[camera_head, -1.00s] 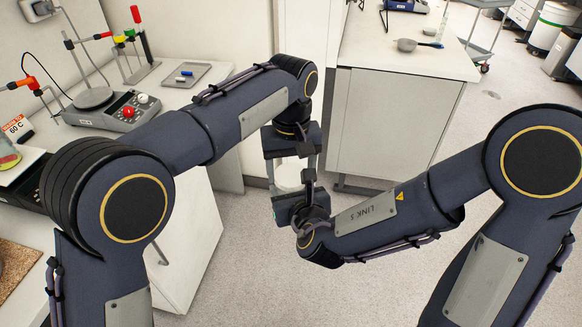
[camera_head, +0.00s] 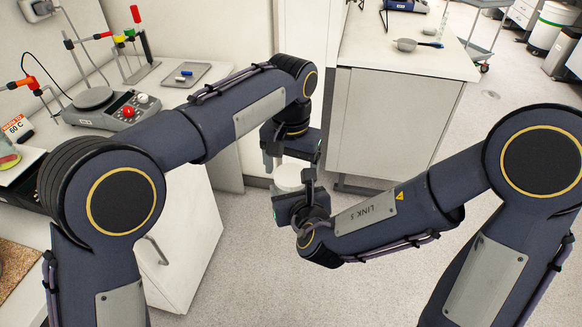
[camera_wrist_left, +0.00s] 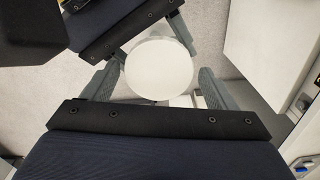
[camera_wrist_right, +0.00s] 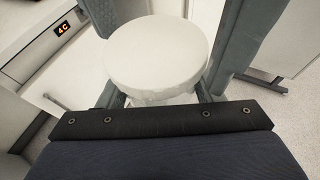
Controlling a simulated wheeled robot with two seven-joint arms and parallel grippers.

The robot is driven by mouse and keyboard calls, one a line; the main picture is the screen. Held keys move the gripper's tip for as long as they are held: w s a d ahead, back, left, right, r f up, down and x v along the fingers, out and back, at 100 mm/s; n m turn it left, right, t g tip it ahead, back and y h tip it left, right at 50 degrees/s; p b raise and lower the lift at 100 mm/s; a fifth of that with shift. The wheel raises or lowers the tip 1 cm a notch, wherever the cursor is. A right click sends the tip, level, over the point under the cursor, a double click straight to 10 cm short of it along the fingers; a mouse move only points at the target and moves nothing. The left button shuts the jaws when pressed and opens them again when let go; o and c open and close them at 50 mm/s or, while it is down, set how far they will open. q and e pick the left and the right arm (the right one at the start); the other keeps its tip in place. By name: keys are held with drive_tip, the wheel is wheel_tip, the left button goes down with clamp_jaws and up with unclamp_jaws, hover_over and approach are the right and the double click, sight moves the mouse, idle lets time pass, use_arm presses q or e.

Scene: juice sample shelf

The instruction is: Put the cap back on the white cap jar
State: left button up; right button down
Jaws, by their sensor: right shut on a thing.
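The white cap (camera_wrist_right: 158,55) sits level on top of the pale jar (camera_wrist_right: 165,100) in the right wrist view. My right gripper (camera_head: 293,188) is shut on the jar's body below the cap and holds it in the air. My left gripper (camera_head: 291,160) is above the jar, pointing down. Its two fingers are spread apart on either side of the cap, which also shows between them as a white disc in the left wrist view (camera_wrist_left: 158,68). The left gripper looks open. The threads under the cap are hidden.
A hotplate stirrer (camera_head: 110,105) and a grey tray (camera_head: 187,74) stand on the left bench. A white cabinet (camera_head: 390,125) with a counter stands behind the grippers. The floor (camera_head: 400,270) below and in front is clear.

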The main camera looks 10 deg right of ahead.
use_arm(q)
drive_tip(key=shift+o, duration=0.6)
drive_tip(key=shift+r, duration=0.1)
drive_tip(key=shift+r, duration=2.15)
drive_tip(key=shift+r+n, duration=1)
drive_tip(key=shift+r, duration=0.75)
